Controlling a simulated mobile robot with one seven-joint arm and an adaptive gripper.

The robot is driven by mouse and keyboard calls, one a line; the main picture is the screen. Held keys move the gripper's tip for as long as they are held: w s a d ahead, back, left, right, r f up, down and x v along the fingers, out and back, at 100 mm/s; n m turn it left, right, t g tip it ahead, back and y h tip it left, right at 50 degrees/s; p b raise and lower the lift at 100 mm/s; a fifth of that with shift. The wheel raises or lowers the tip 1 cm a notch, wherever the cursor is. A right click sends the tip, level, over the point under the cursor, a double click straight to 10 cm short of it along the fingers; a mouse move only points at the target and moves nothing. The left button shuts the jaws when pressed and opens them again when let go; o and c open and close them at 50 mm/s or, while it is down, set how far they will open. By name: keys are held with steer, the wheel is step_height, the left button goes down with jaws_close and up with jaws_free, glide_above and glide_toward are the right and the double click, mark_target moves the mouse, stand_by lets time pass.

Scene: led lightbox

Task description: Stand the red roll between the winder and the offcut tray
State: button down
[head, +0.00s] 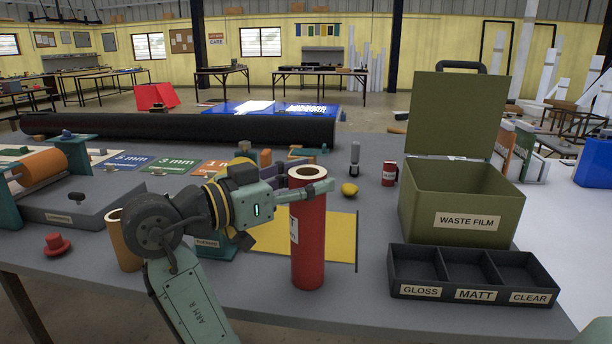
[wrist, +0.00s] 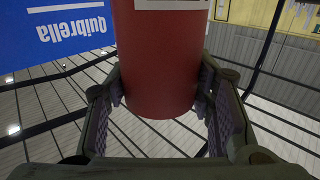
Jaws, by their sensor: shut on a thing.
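The red roll (head: 309,240) is upright, with a pale rim and dark core at its top and a white label on its side. My gripper (head: 308,188) is shut on it near its top; I cannot tell if its base touches the table. In the wrist view the red roll (wrist: 162,60) fills the space between both fingers. The black three-compartment tray (head: 475,278), marked GLOSS, MATT and CLEAR, lies to the right, apart from the roll. A teal device (head: 213,248) with an unreadable label is left of the roll, partly hidden by my arm. I cannot tell which thing is the winder.
An open olive WASTE FILM box (head: 458,205) stands behind the compartment tray. A yellow sheet (head: 342,238) lies behind the roll. A yellow lump (head: 349,189) and a small red can (head: 389,173) stand farther back. A tan roll (head: 126,254) is left of my arm.

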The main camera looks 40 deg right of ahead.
steer(key=shift+f, duration=0.15)
steer(key=c, duration=0.7)
jaws_free()
steer(key=shift+c, duration=0.2)
steer(key=shift+r, duration=0.25)
steer(key=a+b, duration=0.3)
steer(key=a, duration=0.9)
steer(key=shift+w, duration=0.45)
